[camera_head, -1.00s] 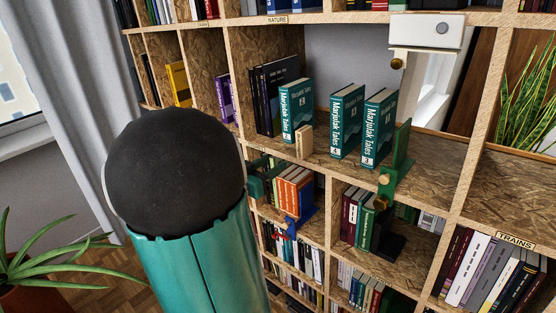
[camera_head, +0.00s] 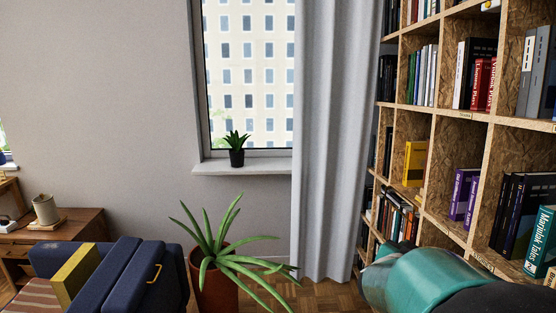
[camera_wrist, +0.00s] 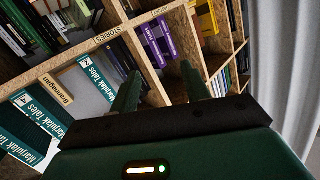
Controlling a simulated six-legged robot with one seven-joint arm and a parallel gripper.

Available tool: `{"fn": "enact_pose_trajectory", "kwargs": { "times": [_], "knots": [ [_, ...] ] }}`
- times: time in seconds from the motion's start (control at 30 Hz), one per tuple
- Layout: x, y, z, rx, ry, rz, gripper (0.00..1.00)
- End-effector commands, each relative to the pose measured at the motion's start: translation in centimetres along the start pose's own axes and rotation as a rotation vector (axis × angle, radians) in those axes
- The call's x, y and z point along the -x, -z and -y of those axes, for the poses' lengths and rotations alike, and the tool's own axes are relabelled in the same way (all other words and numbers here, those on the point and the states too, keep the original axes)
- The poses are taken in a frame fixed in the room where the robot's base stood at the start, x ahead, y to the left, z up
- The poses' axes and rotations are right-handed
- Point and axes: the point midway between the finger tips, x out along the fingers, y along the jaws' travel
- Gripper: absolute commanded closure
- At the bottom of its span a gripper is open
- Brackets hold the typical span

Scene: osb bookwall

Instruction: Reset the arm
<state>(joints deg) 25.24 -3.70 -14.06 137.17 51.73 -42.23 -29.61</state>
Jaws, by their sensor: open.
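My gripper (camera_wrist: 162,90) shows in the wrist view with its two green fingers apart and nothing between them. It points toward the shelf with the purple books (camera_wrist: 158,40), with clear space between. In the head view, my teal arm (camera_head: 410,280) is at the bottom right, in front of the bookwall (camera_head: 482,130). The gripper itself does not show in the head view. Teal Marjolak Tales books (camera_wrist: 40,120) stand at the left of the wrist view, and one (camera_head: 541,240) shows at the right edge of the head view.
A potted plant (camera_head: 222,250) stands on the floor by the grey curtain (camera_head: 335,140). Floor shows between plant and bookwall.

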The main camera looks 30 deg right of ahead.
Motion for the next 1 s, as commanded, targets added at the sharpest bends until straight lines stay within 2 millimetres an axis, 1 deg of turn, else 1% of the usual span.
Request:
{"fn": "enact_pose_trajectory", "kwargs": {
  "times": [0.03, 0.07, 0.1, 0.17, 0.2, 0.27, 0.3, 0.37, 0.4, 0.47, 0.5, 0.57, 0.6, 0.67, 0.7, 0.8, 0.83, 0.9, 1.0],
  "knots": [
    [1.7, 0.0, 3.1, -0.006, 0.118, 0.039, 0.53],
    [2.8, -0.2, 4.9, -0.004, 0.187, 0.068, 0.53],
    [4.5, -0.5, 7.1, 0.002, 0.277, 0.109, 0.53],
    [7.3, -1.0, 10.1, 0.021, 0.406, 0.171, 0.53],
    [9.5, -1.4, 11.9, 0.039, 0.489, 0.215, 0.53],
    [12.9, -2.0, 14.1, 0.077, 0.607, 0.281, 0.53],
    [15.4, -2.6, 15.2, 0.110, 0.682, 0.329, 0.53],
    [19.3, -3.5, 16.4, 0.171, 0.785, 0.402, 0.53],
    [21.9, -4.1, 16.8, 0.219, 0.846, 0.448, 0.53],
    [25.5, -5.1, 16.8, 0.299, 0.923, 0.516, 0.53],
    [27.9, -5.8, 16.4, 0.358, 0.965, 0.561, 0.53],
    [31.0, -6.7, 15.4, 0.454, 1.012, 0.622, 0.53],
    [32.9, -7.3, 14.4, 0.521, 1.032, 0.659, 0.53],
    [35.1, -8.0, 12.7, 0.618, 1.045, 0.706, 0.53],
    [36.3, -8.4, 11.4, 0.678, 1.045, 0.732, 0.53],
    [38.1, -9.0, 8.8, 0.796, 1.023, 0.776, 0.53],
    [38.4, -9.1, 8.2, 0.821, 1.015, 0.785, 0.53],
    [38.8, -9.2, 7.1, 0.861, 0.999, 0.798, 0.53],
    [39.0, -9.3, 6.6, 0.882, 0.987, 0.807, 0.53]
  ]
}}
